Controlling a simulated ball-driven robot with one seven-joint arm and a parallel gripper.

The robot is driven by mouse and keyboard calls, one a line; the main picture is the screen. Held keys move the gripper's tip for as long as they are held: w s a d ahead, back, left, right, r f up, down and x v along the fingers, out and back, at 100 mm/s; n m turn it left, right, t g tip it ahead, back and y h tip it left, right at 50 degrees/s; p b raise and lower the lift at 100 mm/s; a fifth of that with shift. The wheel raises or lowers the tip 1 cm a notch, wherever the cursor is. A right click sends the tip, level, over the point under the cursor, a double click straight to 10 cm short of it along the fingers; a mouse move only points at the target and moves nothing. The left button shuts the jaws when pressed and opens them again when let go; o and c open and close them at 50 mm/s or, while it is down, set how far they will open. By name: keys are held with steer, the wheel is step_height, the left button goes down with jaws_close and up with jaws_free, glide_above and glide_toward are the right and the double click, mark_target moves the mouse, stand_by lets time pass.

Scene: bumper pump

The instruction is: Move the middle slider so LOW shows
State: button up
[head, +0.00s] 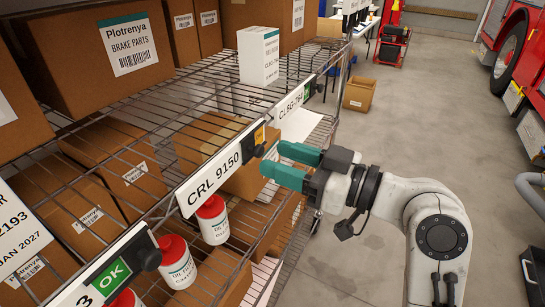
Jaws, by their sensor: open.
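The middle slider's black knob (258,139) sits at the right end of the CRL 9150 label strip (222,168) on the shelf's front edge. A small yellow-orange patch (260,133) shows beside the knob; any word on it is too small or hidden to read. My gripper (271,158), with teal fingers, is open and empty. Its fingertips point left, just below and right of the knob, and no contact can be made out.
Another slider, its knob (147,258) nearer, shows a green OK (110,274). A farther strip, CLSG-764 (291,102), shows a green patch. Red-capped white bottles (212,219) and cardboard boxes stand on the wire shelf (205,110). Open floor (430,120) lies right.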

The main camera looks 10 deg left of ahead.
steer(key=b+v, duration=0.1)
steer(key=v, duration=0.7)
steer(key=s+d+f+m+h, duration=0.2)
steer(key=d+f+m+h, duration=0.15)
steer(key=f, duration=0.55)
steer(key=s+d+f+m+h, duration=0.3)
steer(key=d+f, duration=0.1)
steer(key=f, duration=0.5)
steer(key=s+d+f+m+h, duration=0.2)
steer(key=d+f+m+h, duration=0.15)
steer(key=f, duration=0.65)
steer(key=s+d+f+m+g+h, duration=0.2)
steer(key=s+d+f, duration=0.3)
steer(key=s, duration=0.5)
steer(key=s+d+f+m+g+h, duration=0.2)
steer(key=s+d+f+h, duration=0.3)
steer(key=s, duration=0.5)
steer(key=d+f+g, duration=0.1)
steer(key=d, duration=0.1)
steer(key=shift+d, duration=0.4)
